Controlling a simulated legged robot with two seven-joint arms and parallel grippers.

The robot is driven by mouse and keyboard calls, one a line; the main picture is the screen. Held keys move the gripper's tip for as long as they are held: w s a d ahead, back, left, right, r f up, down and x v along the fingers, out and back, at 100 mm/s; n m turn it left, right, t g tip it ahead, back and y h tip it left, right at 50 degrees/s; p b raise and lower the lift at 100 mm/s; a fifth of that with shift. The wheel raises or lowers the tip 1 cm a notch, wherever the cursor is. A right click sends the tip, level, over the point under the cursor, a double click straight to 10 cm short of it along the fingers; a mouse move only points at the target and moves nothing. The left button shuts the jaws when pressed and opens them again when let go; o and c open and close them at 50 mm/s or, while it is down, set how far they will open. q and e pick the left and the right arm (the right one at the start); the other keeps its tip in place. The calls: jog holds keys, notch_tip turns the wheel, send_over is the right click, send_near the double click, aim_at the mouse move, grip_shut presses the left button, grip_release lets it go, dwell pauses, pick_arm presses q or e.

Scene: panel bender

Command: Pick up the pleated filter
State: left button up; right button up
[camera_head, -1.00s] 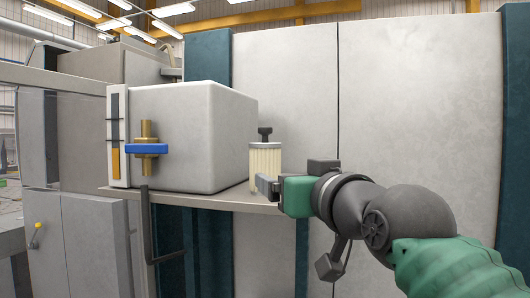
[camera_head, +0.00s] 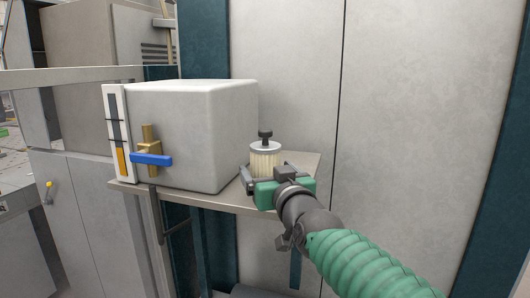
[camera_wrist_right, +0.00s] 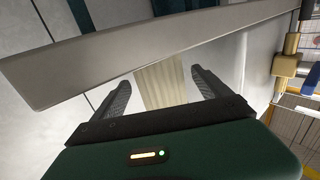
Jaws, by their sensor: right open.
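The pleated filter (camera_head: 265,158) stands upright on a shelf, cream and ribbed, with a light cap and a dark knob on top. My right gripper (camera_head: 262,174) is open at shelf height in front of it, with a finger to either side of its lower part in the head view. In the right wrist view the filter's pleats (camera_wrist_right: 163,86) show between the two dark fingers of my right gripper (camera_wrist_right: 162,92). Whether the fingers touch it cannot be told. My left gripper is not in view.
The filter's shelf (camera_head: 225,203) also holds a large grey box (camera_head: 200,130) just left of the filter. A blue-handled brass valve (camera_head: 151,158) is on the box's front. A tall grey panel (camera_head: 430,130) stands behind. The shelf's edge (camera_wrist_right: 130,52) crosses the wrist view.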

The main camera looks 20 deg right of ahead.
jog(key=shift+w+a+r, duration=0.1)
jog(key=shift+w, duration=0.9)
jog(key=c, duration=1.6)
jog(key=shift+c, duration=0.5)
jog(key=shift+r, duration=0.15)
